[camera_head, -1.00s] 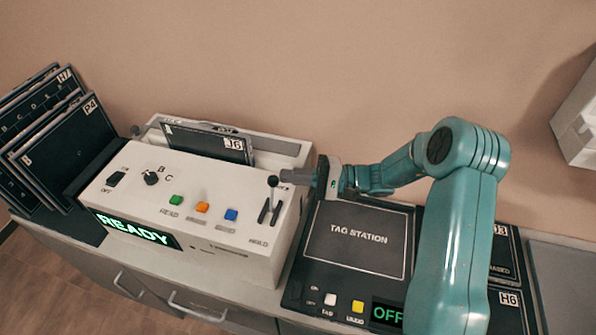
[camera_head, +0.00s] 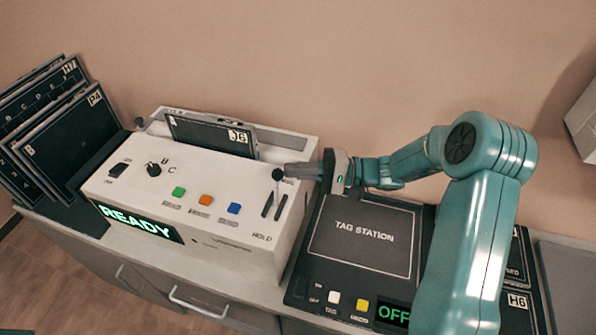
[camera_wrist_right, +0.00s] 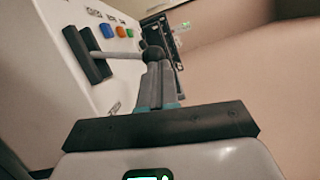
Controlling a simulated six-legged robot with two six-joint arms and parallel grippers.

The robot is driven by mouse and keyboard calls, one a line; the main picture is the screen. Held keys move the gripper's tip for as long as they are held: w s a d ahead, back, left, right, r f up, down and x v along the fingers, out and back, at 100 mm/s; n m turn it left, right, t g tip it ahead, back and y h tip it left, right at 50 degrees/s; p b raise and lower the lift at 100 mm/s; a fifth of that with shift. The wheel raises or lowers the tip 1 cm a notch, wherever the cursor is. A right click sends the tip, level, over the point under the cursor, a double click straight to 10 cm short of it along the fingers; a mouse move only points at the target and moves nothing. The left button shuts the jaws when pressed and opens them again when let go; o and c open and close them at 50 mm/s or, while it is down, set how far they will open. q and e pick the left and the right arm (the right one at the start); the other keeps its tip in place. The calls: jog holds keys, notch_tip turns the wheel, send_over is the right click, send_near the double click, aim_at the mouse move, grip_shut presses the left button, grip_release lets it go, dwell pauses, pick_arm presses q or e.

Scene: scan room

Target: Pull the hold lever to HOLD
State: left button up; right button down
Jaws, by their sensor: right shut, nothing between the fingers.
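The hold lever (camera_head: 278,175) has a dark round knob and stands up from two dark slots above the word HOLD, at the right end of the white scanner console (camera_head: 215,238). In the right wrist view the lever's pale rod (camera_wrist_right: 122,55) runs from the slotted plate to the knob (camera_wrist_right: 153,54). My right gripper (camera_head: 288,171) reaches in from the right, its fingers shut with nothing between them. Its fingertips (camera_wrist_right: 157,68) are right at the knob; I cannot tell if they touch it. My left gripper is not in view.
The console's display (camera_head: 138,222) reads READY. Green, orange and blue buttons sit left of the lever. The tag station (camera_head: 362,235) lies to the right, under my right arm. Dark plates (camera_head: 70,145) lean at the left.

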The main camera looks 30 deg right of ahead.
jog(key=s+a+n+b, duration=0.1)
jog(key=n+b, duration=0.1)
jog(key=b, duration=0.2)
jog(key=s+a+r+n+h+b, duration=0.1)
jog(key=a+n+b, duration=0.1)
jog(key=b, duration=0.3)
jog(key=s+a+n+h+b, duration=0.1)
jog(key=n+b, duration=0.1)
jog(key=b, duration=0.3)
jog(key=shift+s+a+r+n+g, duration=0.15)
jog(key=shift+s+r+n+g, duration=0.2)
jog(key=shift+s+n+g, duration=0.05)
jog(key=b+v, duration=0.1)
jog(key=v, duration=1.5)
jog(key=shift+s+r, duration=0.2)
jog(key=shift+s, duration=0.05)
